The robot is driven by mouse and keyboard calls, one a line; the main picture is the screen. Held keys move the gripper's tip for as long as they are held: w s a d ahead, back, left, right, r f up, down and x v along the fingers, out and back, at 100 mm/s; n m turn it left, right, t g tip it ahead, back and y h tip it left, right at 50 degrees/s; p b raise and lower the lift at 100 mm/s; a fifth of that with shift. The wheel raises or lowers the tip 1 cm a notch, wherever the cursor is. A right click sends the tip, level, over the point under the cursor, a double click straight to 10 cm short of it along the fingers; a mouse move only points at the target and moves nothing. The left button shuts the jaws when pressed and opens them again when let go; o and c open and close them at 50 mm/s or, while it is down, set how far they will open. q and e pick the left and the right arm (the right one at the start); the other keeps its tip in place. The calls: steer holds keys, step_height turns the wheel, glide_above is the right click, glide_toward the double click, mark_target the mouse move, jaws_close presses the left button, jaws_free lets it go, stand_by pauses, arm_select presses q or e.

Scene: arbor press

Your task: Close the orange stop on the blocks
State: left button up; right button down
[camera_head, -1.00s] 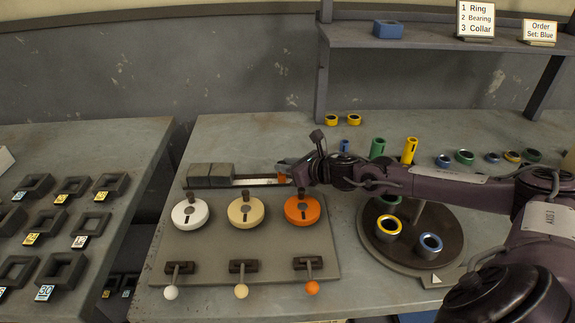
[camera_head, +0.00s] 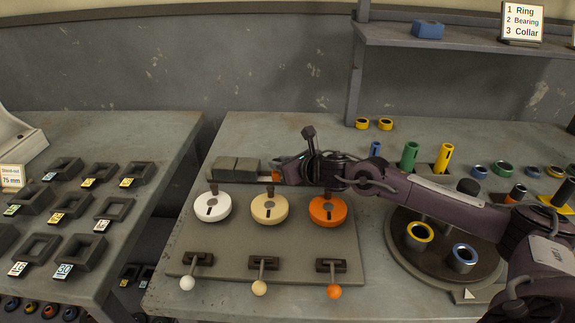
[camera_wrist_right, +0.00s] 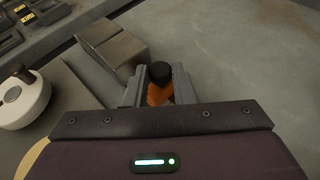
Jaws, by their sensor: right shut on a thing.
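The grey blocks (camera_head: 237,168) sit in a row at the left end of the rail at the back of the table, and they also show in the right wrist view (camera_wrist_right: 112,45). The orange stop (camera_wrist_right: 158,95), with a black knob on top, stands between the two fingers of my right gripper (camera_wrist_right: 160,88), which is shut on it. In the head view my right gripper (camera_head: 279,173) is just right of the blocks and hides most of the stop. Whether the stop touches the blocks cannot be told. My left gripper is not in view.
In front of the rail a plate (camera_head: 230,240) carries white (camera_head: 213,208), tan (camera_head: 269,210) and orange (camera_head: 328,211) round knobs and several levers. A round turntable (camera_head: 440,270) with rings stands at the right. A green cylinder (camera_head: 409,156) and a yellow cylinder (camera_head: 443,158) stand behind my right arm.

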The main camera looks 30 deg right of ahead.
steer(key=c, duration=1.2)
jaws_free()
steer(key=shift+s+d, duration=0.1)
steer(key=b+v, duration=0.1)
steer(key=v, duration=0.4)
steer(key=shift+s+r, duration=0.1)
steer(key=shift+s, duration=0.2)
steer(key=shift+v, duration=1)
steer(key=shift+r, duration=0.1)
